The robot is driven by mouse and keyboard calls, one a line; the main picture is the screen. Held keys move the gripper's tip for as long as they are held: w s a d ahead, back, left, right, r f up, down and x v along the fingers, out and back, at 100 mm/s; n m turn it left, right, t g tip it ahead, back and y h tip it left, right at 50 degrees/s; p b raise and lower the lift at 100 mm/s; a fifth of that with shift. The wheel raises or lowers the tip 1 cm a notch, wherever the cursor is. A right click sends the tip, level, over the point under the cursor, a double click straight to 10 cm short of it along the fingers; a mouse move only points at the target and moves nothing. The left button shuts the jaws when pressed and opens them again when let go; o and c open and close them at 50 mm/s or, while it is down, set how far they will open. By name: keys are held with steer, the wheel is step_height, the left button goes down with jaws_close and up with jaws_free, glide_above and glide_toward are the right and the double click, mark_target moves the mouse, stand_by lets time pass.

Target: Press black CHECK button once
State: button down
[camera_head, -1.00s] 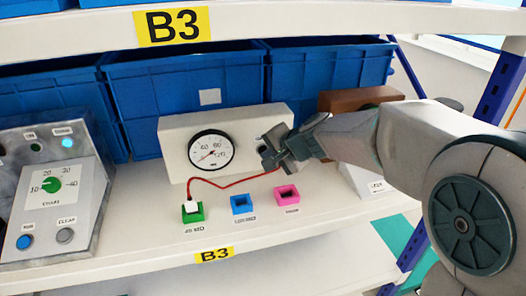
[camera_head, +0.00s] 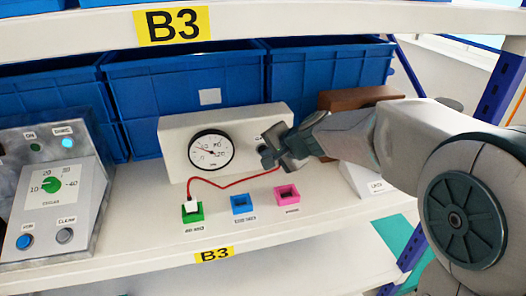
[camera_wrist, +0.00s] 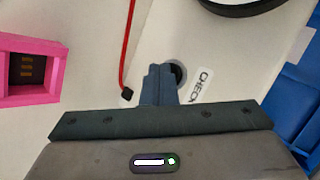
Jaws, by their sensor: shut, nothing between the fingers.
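The black CHECK button (camera_wrist: 178,72) is on the front of the pale gauge box, beside the white CHECK label (camera_wrist: 200,86) in the wrist view. My gripper (camera_wrist: 160,76) is shut and empty, its fingertips at the button and covering part of it. Whether they touch the button, I cannot tell.
A red lead (camera_head: 225,186) runs from my gripper's area to a white plug in the green socket (camera_head: 192,214). Blue (camera_head: 240,207) and pink (camera_head: 287,199) sockets sit on the shelf. A grey control panel (camera_head: 45,200) stands left; blue bins (camera_head: 185,90) stand behind.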

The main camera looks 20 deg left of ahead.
steer(key=shift+s+d, duration=0.4)
steer(key=shift+s, duration=0.2)
steer(key=shift+s+d+b, duration=0.3)
steer(key=shift+s+d, duration=0.15)
steer(key=shift+s, duration=0.25)
steer(key=shift+s+d+b, duration=0.35)
steer(key=shift+s+d, duration=0.05)
steer(key=shift+s, duration=0.35)
steer(key=shift+s+d+b, duration=0.3)
steer(key=shift+s+d, duration=0.15)
steer(key=shift+s, duration=0.25)
